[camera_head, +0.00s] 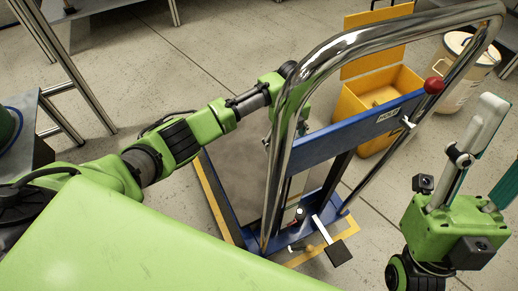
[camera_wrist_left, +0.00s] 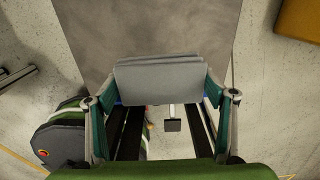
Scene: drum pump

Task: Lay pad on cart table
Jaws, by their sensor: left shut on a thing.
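The cart's table (camera_head: 235,170) is a grey-brown flat top in a blue frame, below the chrome push handle (camera_head: 345,45). In the left wrist view, the table top (camera_wrist_left: 140,28) fills the upper middle. My left gripper (camera_wrist_left: 160,88) is shut on a folded grey pad (camera_wrist_left: 160,72) held crosswise between its fingers. The pad appears in front of the table top; I cannot tell whether it touches. In the head view the left gripper and pad are mostly hidden behind the handle. My right gripper (camera_head: 503,140) is at the right edge, its fingers apart and empty.
A blue crossbar (camera_head: 350,135) with a red knob (camera_head: 433,86) spans the handle. An open yellow box (camera_head: 375,100) and a white drum (camera_head: 462,70) stand behind the cart. Yellow floor marking surrounds the cart. Metal-framed benches stand at the left and back.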

